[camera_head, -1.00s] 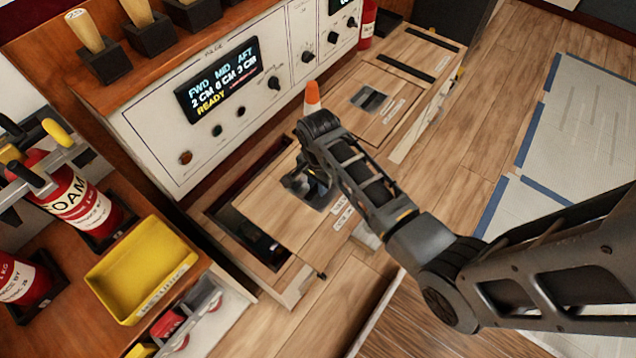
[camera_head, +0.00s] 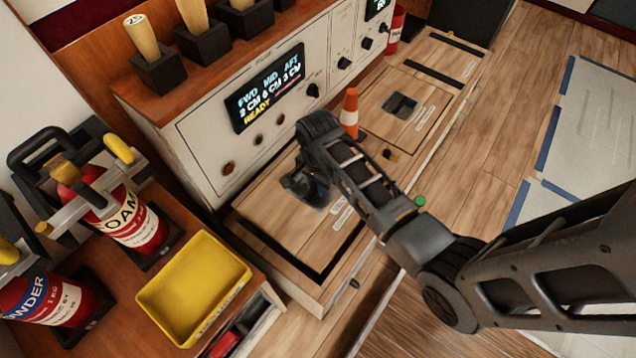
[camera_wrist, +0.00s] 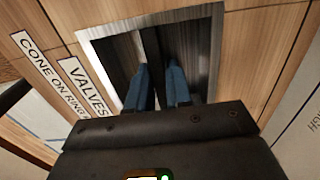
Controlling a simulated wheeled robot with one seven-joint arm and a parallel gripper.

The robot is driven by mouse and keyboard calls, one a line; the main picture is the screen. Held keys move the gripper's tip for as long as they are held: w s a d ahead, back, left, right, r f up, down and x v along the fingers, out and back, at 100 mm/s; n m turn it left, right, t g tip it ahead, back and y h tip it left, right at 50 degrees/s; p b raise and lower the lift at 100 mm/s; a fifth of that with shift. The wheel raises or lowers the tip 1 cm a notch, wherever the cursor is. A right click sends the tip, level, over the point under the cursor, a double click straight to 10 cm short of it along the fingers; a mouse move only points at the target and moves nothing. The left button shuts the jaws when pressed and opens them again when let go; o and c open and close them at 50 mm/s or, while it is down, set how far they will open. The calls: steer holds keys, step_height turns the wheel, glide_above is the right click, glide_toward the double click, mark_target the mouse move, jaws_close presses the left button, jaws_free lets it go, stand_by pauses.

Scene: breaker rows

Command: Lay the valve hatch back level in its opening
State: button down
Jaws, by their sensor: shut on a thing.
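The valve hatch (camera_head: 268,208) is a square wooden panel with white labels and a recessed metal pull. In the head view it lies over its opening, with a narrow dark gap (camera_head: 285,262) along its left and front edges. It looks about level; I cannot tell whether it is fully seated. My gripper (camera_head: 314,194) is down at the pull. In the wrist view my blue fingertips (camera_wrist: 164,88) reach into the recess and are shut on the dark pull bar (camera_wrist: 153,45). The "VALVES" label (camera_wrist: 86,85) shows beside the recess. My arm hides the hatch's far right part.
An orange cone (camera_head: 349,113) stands just behind my arm, near a second hatch (camera_head: 376,104). The control panel (camera_head: 205,135) rises behind the hatch. A yellow tray (camera_head: 195,283) and extinguishers (camera_head: 128,222) are at left.

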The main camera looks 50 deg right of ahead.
steer(key=shift+r+p, duration=0.2)
steer(key=shift+p, duration=0.2)
step_height(320, 180, down, 6)
steer(key=b, duration=0.3)
steer(key=shift+b, duration=0.35)
steer(key=shift+f+b, duration=1.2)
steer(key=shift+f, duration=1.1)
stand_by(0.6)
steer(key=c, duration=1)
jaws_free()
steer(key=shift+o, duration=0.2)
steer(key=shift+s+f, duration=0.1)
steer(key=shift+f, duration=0.05)
step_height(320, 180, up, 8)
steer(key=shift+p, duration=1.1)
